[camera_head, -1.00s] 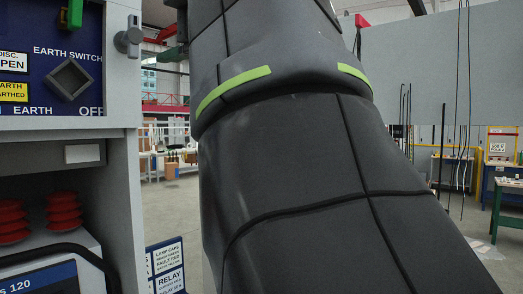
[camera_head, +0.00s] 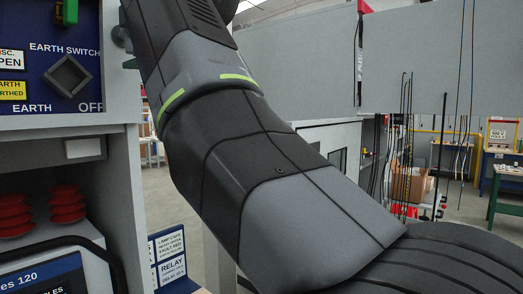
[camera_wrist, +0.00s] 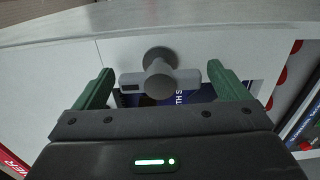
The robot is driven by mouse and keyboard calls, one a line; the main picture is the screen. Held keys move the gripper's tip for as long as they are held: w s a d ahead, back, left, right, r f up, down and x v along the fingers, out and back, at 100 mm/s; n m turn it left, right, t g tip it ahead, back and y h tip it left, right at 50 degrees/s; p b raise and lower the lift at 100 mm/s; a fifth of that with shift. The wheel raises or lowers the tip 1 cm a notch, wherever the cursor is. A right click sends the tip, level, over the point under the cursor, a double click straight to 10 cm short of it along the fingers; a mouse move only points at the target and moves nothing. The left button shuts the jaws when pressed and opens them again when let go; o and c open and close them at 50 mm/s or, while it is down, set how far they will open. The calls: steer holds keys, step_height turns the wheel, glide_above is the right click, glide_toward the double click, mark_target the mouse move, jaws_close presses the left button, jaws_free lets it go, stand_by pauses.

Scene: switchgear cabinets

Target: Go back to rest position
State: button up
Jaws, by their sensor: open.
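My gripper (camera_wrist: 172,92) is open in the wrist view, with its two green fingers spread wide. A grey T-shaped handle (camera_wrist: 160,78) on the cabinet front shows between and beyond the fingers. I cannot tell whether anything touches it. The gripper itself is not seen in the head view, where my dark arm with green stripes crosses the middle. In the head view, the cabinet (camera_head: 120,95) stands at the left with a blue earth switch panel (camera_head: 40,85) and a square dark knob (camera_head: 68,76).
Red ribbed insulators (camera_head: 66,204) and a device with a screen (camera_head: 45,275) sit in the lower cabinet bay. A label board (camera_head: 168,255) stands beside it. Thin rods (camera_head: 405,150) and a green-legged table (camera_head: 507,185) stand at the right. Floor shows at the right.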

steer(key=shift+w+a+m, duration=0.25)
steer(key=shift+a+m, duration=0.05)
steer(key=shift+m, duration=0.4)
steer(key=shift+s+d+m, duration=0.15)
steer(key=shift+s+m, duration=0.05)
steer(key=shift+m, duration=0.6)
steer(key=shift+w+m, duration=0.15)
steer(key=shift+m, duration=1.45)
steer(key=m, duration=0.4)
steer(key=shift+m, duration=0.4)
